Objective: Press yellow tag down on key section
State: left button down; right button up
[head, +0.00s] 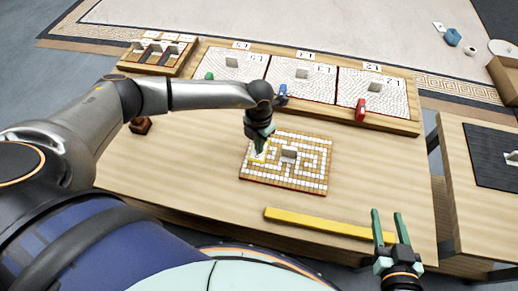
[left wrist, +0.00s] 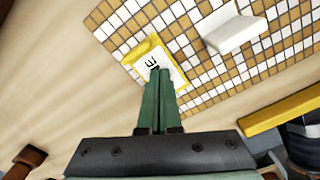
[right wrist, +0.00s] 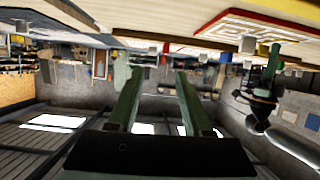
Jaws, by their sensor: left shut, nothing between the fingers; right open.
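The key section (head: 310,187) is a square mosaic panel with a white and tan key pattern, flat on the table. It also shows in the left wrist view (left wrist: 203,58). The yellow tag (left wrist: 143,50), a white card with a yellow edge and dark marks, lies on its corner; in the head view it (head: 257,157) is partly hidden. My left gripper (head: 258,150) is shut and empty, pointing down with its fingertips (left wrist: 159,73) over the tag; I cannot tell whether they touch it. My right gripper (head: 385,213) is open and empty above the table's front right edge.
A grey-white block (head: 289,153) stands on the key section. A yellow bar (head: 330,223) lies along the front. Three numbered panels (head: 238,65) stand behind, with a blue clamp (head: 282,92) and a red clamp (head: 361,109). A brown block (head: 141,125) sits at left.

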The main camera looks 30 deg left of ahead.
jog(key=shift+w+r+t, duration=0.65)
jog(key=shift+r+t, duration=0.15)
jog(key=shift+r, duration=1.15)
pick_arm(q)
jog(key=shift+r+p, duration=0.35)
jog(key=shift+r, duration=0.05)
jog(key=shift+r+p, duration=0.9)
jog(key=shift+r, duration=0.1)
notch_tip(320, 180, up, 5)
jog(key=p, duration=0.4)
jog(key=shift+r, duration=0.1)
pick_arm(e)
jog(key=s+a+f+m+g, duration=0.1)
jog(key=s+f+g, duration=0.4)
jog(key=s+f, duration=0.1)
jog(key=shift+s+f+g+h, duration=0.25)
jog(key=shift+f+g+h, duration=0.05)
jog(key=shift+f, duration=0.4)
